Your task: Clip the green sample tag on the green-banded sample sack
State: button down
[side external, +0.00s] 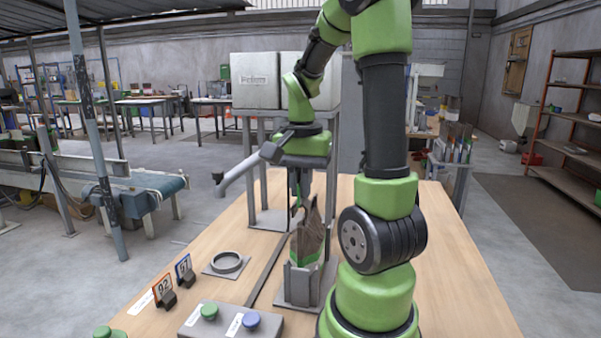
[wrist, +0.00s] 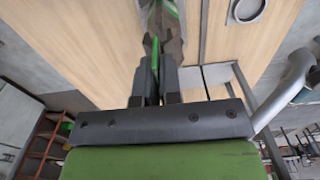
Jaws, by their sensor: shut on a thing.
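The sample sack (side external: 312,234) is brown with a green band (side external: 306,254) and stands upright in a grey holder (side external: 300,287) on the bench. Its band also shows at the top of the wrist view (wrist: 171,9). My gripper (side external: 298,206) points down at the sack's top edge. It is shut on a thin green piece, which looks like the green sample tag (wrist: 154,72), seen edge-on between the fingers in the wrist view. The fingertips (wrist: 157,42) overlap the sack in both views; I cannot tell whether the tag touches it.
An orange-edged tag marked 92 (side external: 163,289) and a blue-edged tag marked 91 (side external: 184,266) stand in black clips at the left. A ring on a plate (side external: 227,263) lies left of the holder. A box with green and blue buttons (side external: 231,321) is in front.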

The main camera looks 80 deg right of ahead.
aim_at(301, 205)
jog(key=shift+f, duration=2)
jog(key=shift+a+f, duration=0.1)
jog(key=shift+f, duration=0.3)
jog(key=c, duration=1.2)
grip_release()
jog(key=shift+r, duration=0.1)
notch_tip(301, 205, up, 10)
jog(key=shift+f, duration=0.1)
